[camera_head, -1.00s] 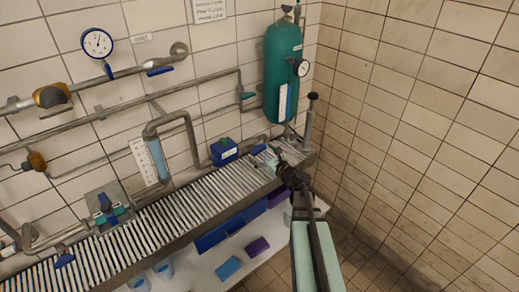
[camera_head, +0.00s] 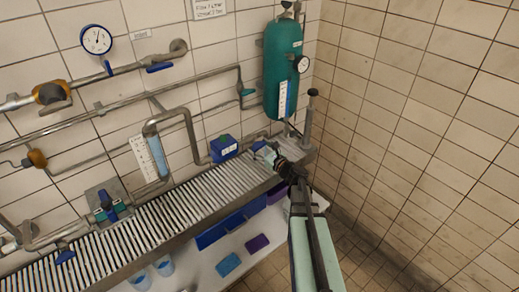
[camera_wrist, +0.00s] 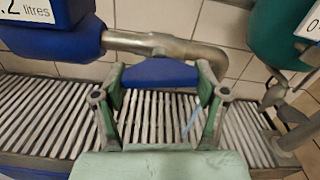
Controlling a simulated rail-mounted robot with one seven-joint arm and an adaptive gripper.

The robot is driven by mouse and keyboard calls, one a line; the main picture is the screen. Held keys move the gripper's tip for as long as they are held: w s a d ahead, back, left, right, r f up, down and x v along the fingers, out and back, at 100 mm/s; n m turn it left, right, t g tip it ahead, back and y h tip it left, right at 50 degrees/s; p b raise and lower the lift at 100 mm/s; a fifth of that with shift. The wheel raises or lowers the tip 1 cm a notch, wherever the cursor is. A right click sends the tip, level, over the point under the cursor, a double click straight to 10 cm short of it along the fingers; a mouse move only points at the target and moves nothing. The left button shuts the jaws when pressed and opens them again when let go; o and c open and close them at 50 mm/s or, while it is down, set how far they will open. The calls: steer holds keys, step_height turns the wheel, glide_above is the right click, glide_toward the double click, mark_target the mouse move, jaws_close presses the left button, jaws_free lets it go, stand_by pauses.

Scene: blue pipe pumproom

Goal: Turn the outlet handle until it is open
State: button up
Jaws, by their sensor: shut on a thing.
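The outlet handle (camera_wrist: 158,72) is a blue lever below a metal outlet pipe (camera_wrist: 165,43) that comes out of a blue box. In the wrist view the handle sits between the two fingers of my gripper (camera_wrist: 161,76), which is shut on it. The handle lies crosswise in the picture, roughly along the pipe. In the head view my gripper (camera_head: 267,154) is just right of the blue box (camera_head: 223,149), above the right part of the slatted grate. My gripper partly hides the handle there.
A slatted grate (camera_head: 150,217) runs under the pipes. Other pipes, a gauge (camera_head: 96,39) and blue valve handles are on the left. Clear tiled wall is at right.

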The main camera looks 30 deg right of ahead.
steer(key=shift+f+b, duration=0.15)
steer(key=shift+b, duration=0.2)
steer(key=n+b, duration=0.1)
steer(key=b, duration=0.1)
steer(key=n+b, duration=0.1)
steer(key=b, duration=0.2)
steer(key=shift+f+n+b, duration=0.2)
steer(key=shift+n+b, duration=0.1)
steer(key=n+b, duration=0.4)
steer(key=b, duration=0.4)
steer(key=shift+w+d+b, duration=0.1)
steer(key=shift+b, duration=0.25)
steer(key=n+b, duration=0.2)
steer(key=b, duration=0.1)
steer(key=n+b, duration=0.2)
steer(key=b, duration=0.1)
steer(key=n+b, duration=0.2)
steer(key=b, duration=0.2)
steer(key=shift+d+r, duration=0.1)
steer(key=shift+r, duration=0.15)
steer(key=n+b, duration=0.1)
steer(key=b, duration=0.1)
steer(key=n+b, duration=0.1)
steer(key=n, duration=0.1)
steer(key=shift+r+b, duration=0.35)
steer(key=shift+b, duration=0.05)
steer(key=shift+n, duration=0.3)
steer(key=o, duration=1.2)
steer(key=shift+c, duration=0.2)
